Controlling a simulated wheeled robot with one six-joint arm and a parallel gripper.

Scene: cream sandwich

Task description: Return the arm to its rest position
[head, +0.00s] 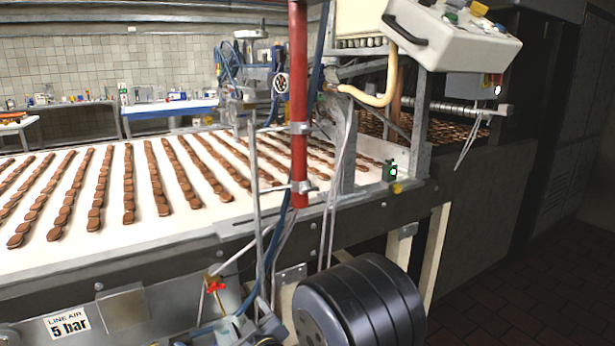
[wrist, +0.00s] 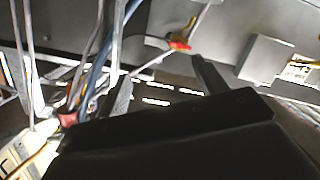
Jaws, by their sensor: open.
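My gripper (wrist: 163,85) shows in the wrist view as two dark fingers standing well apart beyond a wide black body. It is open, and nothing shows between its fingers. A small red valve handle (wrist: 179,44) with a brass-coloured part lies beyond the fingers, apart from them as far as I can tell. The same red handle (head: 215,286) shows in the head view, below the conveyor's edge. My gripper's fingers cannot be made out in the head view.
The conveyor (head: 160,232) carries rows of brown biscuits. A red upright pipe (head: 299,110), hoses and thin rods stand at its near side. A white control box (head: 455,38) hangs upper right. A "LINE AIR 5 bar" label (head: 68,323) is lower left. Open floor (head: 520,290) lies right.

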